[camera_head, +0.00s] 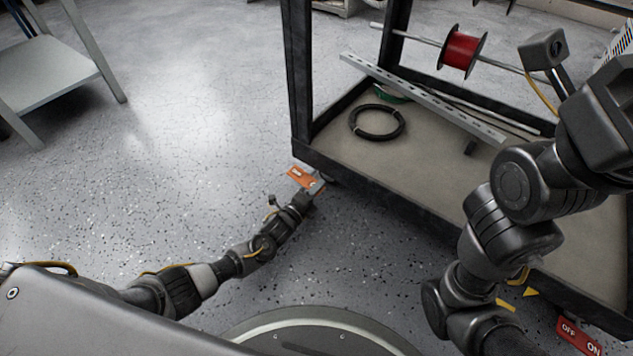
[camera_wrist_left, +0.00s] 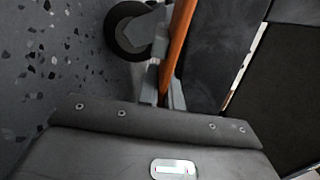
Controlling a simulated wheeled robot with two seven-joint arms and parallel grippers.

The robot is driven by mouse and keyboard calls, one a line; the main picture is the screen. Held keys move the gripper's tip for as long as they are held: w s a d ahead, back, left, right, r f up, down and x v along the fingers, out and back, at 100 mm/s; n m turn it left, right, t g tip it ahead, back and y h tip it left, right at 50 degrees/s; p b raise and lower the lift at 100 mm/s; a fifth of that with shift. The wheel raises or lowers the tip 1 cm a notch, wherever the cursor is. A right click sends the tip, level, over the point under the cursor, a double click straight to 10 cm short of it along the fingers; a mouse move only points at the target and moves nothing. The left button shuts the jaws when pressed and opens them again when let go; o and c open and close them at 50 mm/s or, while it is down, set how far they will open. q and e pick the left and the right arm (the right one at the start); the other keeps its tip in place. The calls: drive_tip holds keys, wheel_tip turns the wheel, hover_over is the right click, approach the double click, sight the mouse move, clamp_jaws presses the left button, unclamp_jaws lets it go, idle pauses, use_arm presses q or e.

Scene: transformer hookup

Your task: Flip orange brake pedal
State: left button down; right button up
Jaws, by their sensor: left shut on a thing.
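An orange brake pedal (camera_head: 302,178) sits low by the cart's near-left corner, just above the floor. In the left wrist view the orange pedal (camera_wrist_left: 178,45) shows edge-on, beside a dark caster wheel (camera_wrist_left: 132,32). My left gripper (camera_head: 311,188) reaches down to it and is shut on the pedal; its fingertips are partly hidden. A second brake pedal (camera_head: 580,338), red-orange and marked OFF and ON, is at the lower right by the cart's other near corner. My right arm is raised at the right; whether its gripper is open or shut does not show.
The dark-framed cart (camera_head: 400,210) carries a black cable coil (camera_head: 377,122), a slotted metal rail (camera_head: 425,98) and a red wire spool (camera_head: 461,50) on a rod. A grey metal table (camera_head: 50,80) stands at the far left. The floor between is clear.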

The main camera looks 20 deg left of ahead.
use_arm(q)
drive_tip(key=shift+f+m, duration=0.1)
drive_tip(key=shift+m, duration=0.2)
drive_tip(key=c, duration=1.6)
unclamp_jaws()
drive_tip(key=shift+o, duration=0.2)
drive_tip(key=shift+s+a+p, duration=0.25)
drive_tip(key=shift+s+p, duration=0.15)
drive_tip(key=shift+s, duration=0.05)
drive_tip(key=p+v, duration=0.4)
drive_tip(key=v, duration=0.4)
drive_tip(key=shift+s+a+p, duration=0.1)
drive_tip(key=shift+s+p, duration=0.25)
drive_tip(key=shift+s+a, duration=0.2)
drive_tip(key=shift+s, duration=0.3)
